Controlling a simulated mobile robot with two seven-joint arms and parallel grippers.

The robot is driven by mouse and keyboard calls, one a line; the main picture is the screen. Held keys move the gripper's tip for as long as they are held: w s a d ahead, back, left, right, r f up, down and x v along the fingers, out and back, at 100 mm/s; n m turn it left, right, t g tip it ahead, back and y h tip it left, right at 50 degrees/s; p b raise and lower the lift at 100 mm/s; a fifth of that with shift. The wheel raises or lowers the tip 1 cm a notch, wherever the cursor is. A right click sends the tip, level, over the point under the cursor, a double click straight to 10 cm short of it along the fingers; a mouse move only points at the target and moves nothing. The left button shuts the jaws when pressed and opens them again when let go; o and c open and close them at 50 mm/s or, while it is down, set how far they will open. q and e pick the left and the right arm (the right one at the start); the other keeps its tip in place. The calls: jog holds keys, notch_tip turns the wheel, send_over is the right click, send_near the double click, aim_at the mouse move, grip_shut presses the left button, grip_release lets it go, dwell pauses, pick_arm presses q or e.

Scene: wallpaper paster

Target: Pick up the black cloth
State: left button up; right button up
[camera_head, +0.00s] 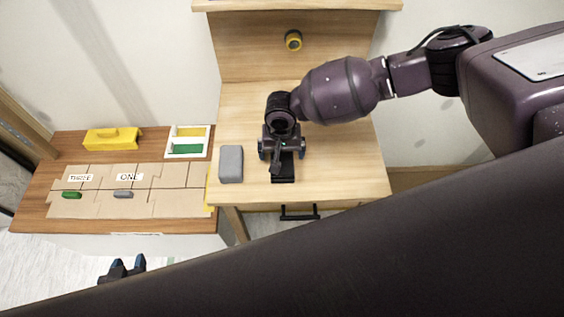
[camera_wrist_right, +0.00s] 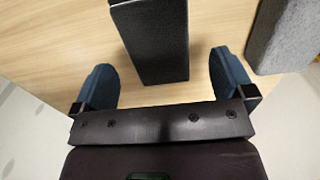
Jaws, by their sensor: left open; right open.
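The black cloth (camera_head: 284,179) looks like a dark block on the light wooden table, partly hidden under my right gripper in the head view. In the right wrist view the black cloth (camera_wrist_right: 152,35) lies between and ahead of the fingers. My right gripper (camera_head: 281,152) is open above it, with a blue finger on either side and clear gaps to both; it also shows in the right wrist view (camera_wrist_right: 163,65). My left gripper (camera_head: 122,267) is open and empty at the lower left, in front of the lower brown bench.
A grey block (camera_head: 231,164) lies left of the cloth; it also shows in the right wrist view (camera_wrist_right: 288,35). The left bench (camera_head: 40,195) holds a yellow tool (camera_head: 112,138), a white tray (camera_head: 187,154) and cardboard panels (camera_head: 165,203). The table's right part is clear.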

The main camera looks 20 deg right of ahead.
aim_at(282, 159)
jog(key=shift+d+f, duration=0.1)
jog(key=shift+f, duration=2.3)
jog(key=shift+c, duration=0.2)
jog(key=c, duration=0.9)
jog(key=shift+r, duration=0.15)
notch_tip(282, 159, up, 20)
jog(key=shift+f+p, duration=0.1)
jog(key=shift+p, duration=0.55)
